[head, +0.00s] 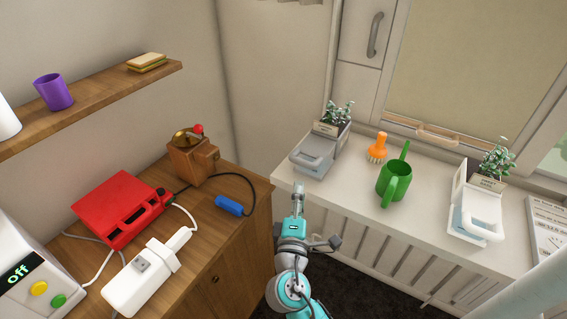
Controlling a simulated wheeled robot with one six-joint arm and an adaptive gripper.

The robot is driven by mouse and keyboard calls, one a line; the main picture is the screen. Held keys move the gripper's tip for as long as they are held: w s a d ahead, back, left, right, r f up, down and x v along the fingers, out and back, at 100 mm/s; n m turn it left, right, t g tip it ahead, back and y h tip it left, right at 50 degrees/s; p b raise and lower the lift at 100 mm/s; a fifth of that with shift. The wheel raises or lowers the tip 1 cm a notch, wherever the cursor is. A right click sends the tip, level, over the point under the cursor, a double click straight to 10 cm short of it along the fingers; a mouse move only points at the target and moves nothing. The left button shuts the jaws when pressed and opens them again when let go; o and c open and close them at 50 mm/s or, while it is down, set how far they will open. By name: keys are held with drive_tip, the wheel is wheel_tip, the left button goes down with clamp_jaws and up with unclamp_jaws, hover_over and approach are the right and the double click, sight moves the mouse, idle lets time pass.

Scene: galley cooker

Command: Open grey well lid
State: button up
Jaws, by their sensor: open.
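A grey box with a grey lid (313,150) sits at the left end of the white counter, in front of a potted plant. The lid looks shut, lying flat across the top with a raised handle-like rim. My gripper (298,188) is in front of the counter's left edge, below the grey box in the picture and apart from it. It is open, and I see nothing between its fingers. The fingers are small and partly run together in this view.
A wooden cabinet with a red device (123,208), a grinder (192,157) and a blue object (230,205) is on the left.

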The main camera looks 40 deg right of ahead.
sight(303, 163)
drive_tip(key=x, duration=1)
drive_tip(key=shift+w+d+r, duration=0.1)
drive_tip(key=shift+w+d, duration=0.05)
drive_tip(key=shift+d, duration=0.1)
clamp_jaws()
